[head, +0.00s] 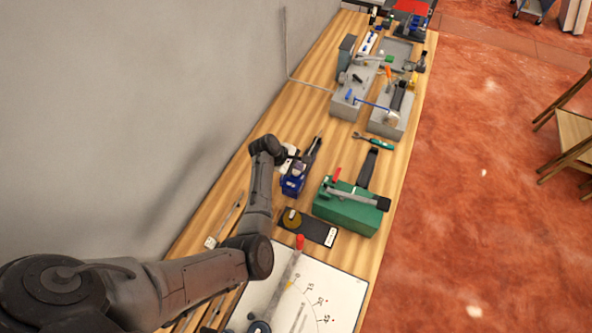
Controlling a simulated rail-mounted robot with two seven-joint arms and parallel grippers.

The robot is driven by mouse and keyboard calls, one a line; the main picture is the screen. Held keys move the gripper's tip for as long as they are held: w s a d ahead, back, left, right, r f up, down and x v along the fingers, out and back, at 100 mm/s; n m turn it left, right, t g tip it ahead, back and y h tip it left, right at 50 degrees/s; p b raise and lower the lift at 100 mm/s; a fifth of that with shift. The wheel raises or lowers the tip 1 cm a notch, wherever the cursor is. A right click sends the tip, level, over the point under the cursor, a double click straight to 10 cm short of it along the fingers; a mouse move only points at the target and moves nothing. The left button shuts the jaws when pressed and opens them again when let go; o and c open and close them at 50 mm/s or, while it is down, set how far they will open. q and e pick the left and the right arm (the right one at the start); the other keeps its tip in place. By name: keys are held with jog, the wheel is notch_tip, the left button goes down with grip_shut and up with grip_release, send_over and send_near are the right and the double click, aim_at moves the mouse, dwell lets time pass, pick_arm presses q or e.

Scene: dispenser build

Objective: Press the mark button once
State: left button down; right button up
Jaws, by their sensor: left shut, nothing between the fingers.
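My left arm comes in from the left, and its gripper (284,155) is at the far end, beside a small blue device (293,184) with a white part. The gripper is small and dark here, shut and empty. I cannot tell whether it touches the device. No button clearly marked as the mark button can be made out; the parts near the gripper are too small and partly hidden by my wrist. My right gripper is not in view.
A green box (345,211) with a grey bar stands right of the blue device. A black plate (318,229) with a yellow disc and a white angle board (345,288) lie nearer. Grey blocks (392,118) stand farther along the bench. A wall borders the left.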

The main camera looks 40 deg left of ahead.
pick_arm(q)
jog(key=shift+f, duration=0.15)
jog(key=shift+f, duration=0.25)
jog(key=shift+f, duration=0.35)
dwell(0.6)
jog(key=shift+f, duration=0.3)
jog(key=shift+r, duration=0.1)
dwell(0.5)
jog(key=shift+r+p, duration=1)
jog(key=shift+p, duration=0.1)
